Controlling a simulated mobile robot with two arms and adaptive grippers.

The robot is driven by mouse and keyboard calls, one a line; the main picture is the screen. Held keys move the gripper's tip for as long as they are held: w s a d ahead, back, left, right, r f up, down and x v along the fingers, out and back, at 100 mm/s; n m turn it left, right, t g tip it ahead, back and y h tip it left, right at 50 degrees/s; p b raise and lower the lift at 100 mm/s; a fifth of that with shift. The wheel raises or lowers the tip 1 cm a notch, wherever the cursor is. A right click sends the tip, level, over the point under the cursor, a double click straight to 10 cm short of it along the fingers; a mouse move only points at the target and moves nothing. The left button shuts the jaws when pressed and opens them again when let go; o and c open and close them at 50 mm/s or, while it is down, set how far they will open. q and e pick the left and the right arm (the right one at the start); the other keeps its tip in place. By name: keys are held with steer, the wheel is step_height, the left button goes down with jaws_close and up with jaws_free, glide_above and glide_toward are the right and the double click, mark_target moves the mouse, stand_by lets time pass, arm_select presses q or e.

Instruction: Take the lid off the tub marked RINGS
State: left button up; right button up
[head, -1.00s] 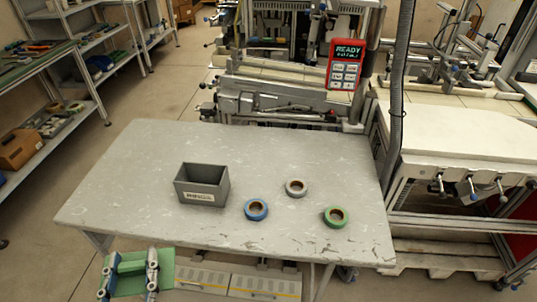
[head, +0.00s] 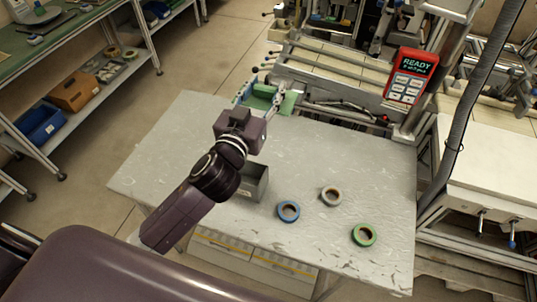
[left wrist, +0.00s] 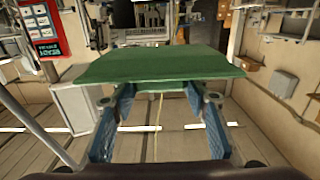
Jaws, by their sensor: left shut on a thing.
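The tub (head: 255,181) is a grey open-topped box on the table, partly hidden behind my left arm. Its label is mostly covered now. My left gripper (head: 262,98) is beyond the tub, at the far edge of the table, shut on the green lid (head: 288,103). In the left wrist view the lid (left wrist: 160,65) is a flat green slab, held between the two blue fingers of the gripper (left wrist: 158,100). The lid is apart from the tub. My right gripper is not in view.
Machinery with a red READY panel (head: 408,75) stands behind. Shelves are at left. The table's left part is clear.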

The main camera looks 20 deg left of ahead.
arm_select(q)
step_height(320, 180, down, 19)
steer(key=b, duration=0.4)
steer(key=shift+f, duration=0.15)
steer(key=shift+f+b, duration=0.65)
steer(key=shift+b, duration=0.35)
